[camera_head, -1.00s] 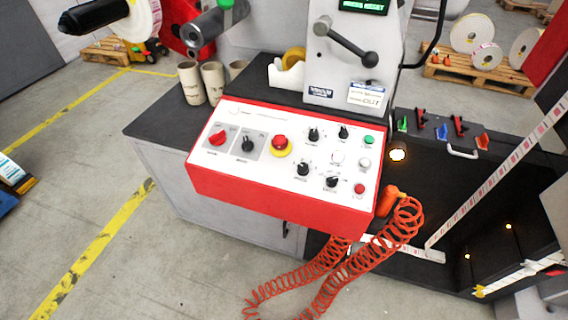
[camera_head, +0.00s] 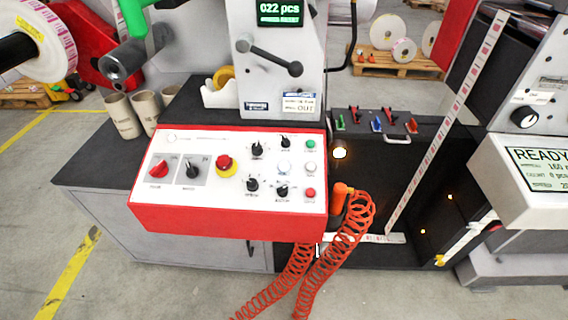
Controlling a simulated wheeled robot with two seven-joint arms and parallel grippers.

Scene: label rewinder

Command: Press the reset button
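The control panel (camera_head: 215,215) is a white-faced red box. Its right column has a green button (camera_head: 310,144), a white button (camera_head: 310,168) and a red button (camera_head: 310,193). A larger white button or lamp (camera_head: 284,167) is left of the column. The labels are too small to read, so I cannot tell which is the reset button. A red emergency stop (camera_head: 224,163) with a yellow collar is mid-panel. The green-lit display (camera_head: 279,12) above reads "022 pcs" with a smaller line below. Neither of my grippers is in view.
Red and black knobs sit on the panel. A crank handle (camera_head: 270,55) sticks out above it. An orange coiled hose (camera_head: 345,230) hangs at its right side. Cardboard cores (camera_head: 122,115) stand at the back left. A second machine with a READY screen (camera_head: 540,170) is at the right.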

